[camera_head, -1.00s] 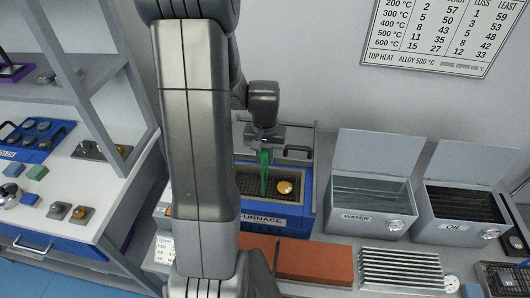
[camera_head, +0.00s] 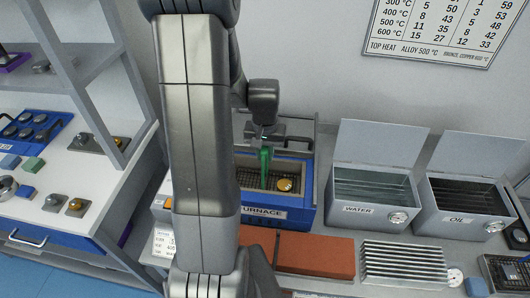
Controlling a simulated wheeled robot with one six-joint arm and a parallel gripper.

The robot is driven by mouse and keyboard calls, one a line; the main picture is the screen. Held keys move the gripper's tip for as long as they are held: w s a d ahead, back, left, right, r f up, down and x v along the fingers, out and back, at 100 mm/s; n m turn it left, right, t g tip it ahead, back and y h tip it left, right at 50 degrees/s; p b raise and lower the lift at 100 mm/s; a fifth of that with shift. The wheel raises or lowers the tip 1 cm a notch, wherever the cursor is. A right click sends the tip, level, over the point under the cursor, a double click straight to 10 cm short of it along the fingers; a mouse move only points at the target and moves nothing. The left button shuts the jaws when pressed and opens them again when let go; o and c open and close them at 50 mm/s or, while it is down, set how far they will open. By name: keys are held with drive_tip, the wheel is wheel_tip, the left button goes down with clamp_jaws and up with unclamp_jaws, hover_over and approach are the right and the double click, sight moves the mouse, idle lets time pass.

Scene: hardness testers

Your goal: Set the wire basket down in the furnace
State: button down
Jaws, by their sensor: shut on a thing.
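The furnace (camera_head: 310,193) is a blue and grey open-topped box in the middle of the view, with a "FURNACE" label on its front. My gripper (camera_head: 266,144) is above the furnace opening, shut on the upright green handle (camera_head: 265,167) of the wire basket (camera_head: 273,185). The basket's dark mesh shows inside the furnace opening with a round gold-coloured piece (camera_head: 285,185) in it. I cannot tell whether the basket touches the furnace floor. My arm hides the left part of the furnace and perhaps of the basket.
A water tank (camera_head: 372,209) and an oil tank (camera_head: 470,219), both with raised lids, stand to the right. Reddish bricks (camera_head: 315,255) and a ribbed metal rack (camera_head: 405,264) lie in front. A shelf unit with a white worktop (camera_head: 95,182) is at the left.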

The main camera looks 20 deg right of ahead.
drive_tip(key=shift+f, duration=0.1)
drive_tip(key=c, duration=1.2)
unclamp_jaws()
wheel_tip(320, 180, up, 14)
drive_tip(key=shift+f, duration=0.15)
wheel_tip(320, 180, down, 14)
drive_tip(key=shift+r, duration=0.35)
